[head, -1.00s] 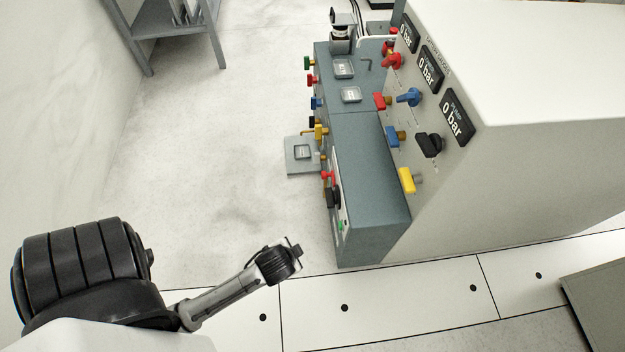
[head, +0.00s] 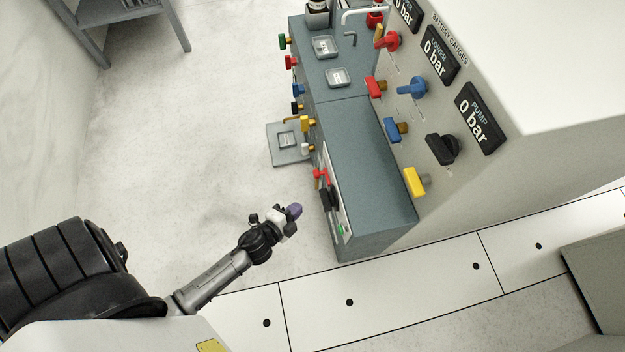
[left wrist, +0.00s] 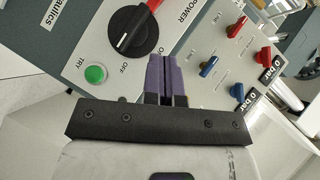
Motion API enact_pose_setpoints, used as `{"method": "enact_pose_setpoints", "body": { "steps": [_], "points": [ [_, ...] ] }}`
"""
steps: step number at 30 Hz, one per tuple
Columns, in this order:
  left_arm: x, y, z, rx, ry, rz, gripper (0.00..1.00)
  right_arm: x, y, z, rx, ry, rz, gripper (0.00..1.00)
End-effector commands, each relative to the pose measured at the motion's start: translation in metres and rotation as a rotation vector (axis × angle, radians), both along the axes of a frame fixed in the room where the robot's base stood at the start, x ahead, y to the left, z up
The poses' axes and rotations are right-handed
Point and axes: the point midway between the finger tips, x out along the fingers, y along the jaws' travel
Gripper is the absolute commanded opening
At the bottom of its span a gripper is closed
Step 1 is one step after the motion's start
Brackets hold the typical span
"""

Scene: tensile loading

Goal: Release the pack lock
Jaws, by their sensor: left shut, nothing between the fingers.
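The hydraulics pack (head: 370,165) is a grey-green console with a panel on its left side. In the head view the panel carries a red part (head: 321,175) above a black part. I cannot tell which part is the lock. My left gripper (head: 294,210) has purple fingers, shut and empty, left of the panel; they also show in the left wrist view (left wrist: 166,75), overlapping the panel. My right gripper is out of view.
Several coloured valve handles line the pack's left edge and the gauge panel (head: 455,70) behind, whose readable gauges show 0 bar. A small grey plate (head: 275,150) juts out left of the pack. A grey rack (head: 120,10) stands at upper left. The floor between is clear.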

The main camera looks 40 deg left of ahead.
Motion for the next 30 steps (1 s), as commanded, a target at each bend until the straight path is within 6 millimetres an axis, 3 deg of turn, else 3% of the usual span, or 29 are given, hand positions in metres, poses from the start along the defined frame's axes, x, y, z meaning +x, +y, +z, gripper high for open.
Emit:
{"method": "enact_pose_setpoints", "body": {
  "steps": [16, 30],
  "points": [
    [0.008, 0.001, -0.003, 0.015, -0.001, -0.004, 0.0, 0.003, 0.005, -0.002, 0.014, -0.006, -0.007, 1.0],
    [0.084, 0.007, -0.031, 0.016, 0.0, -0.004, 0.0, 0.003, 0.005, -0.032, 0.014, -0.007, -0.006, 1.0]
  ]
}}
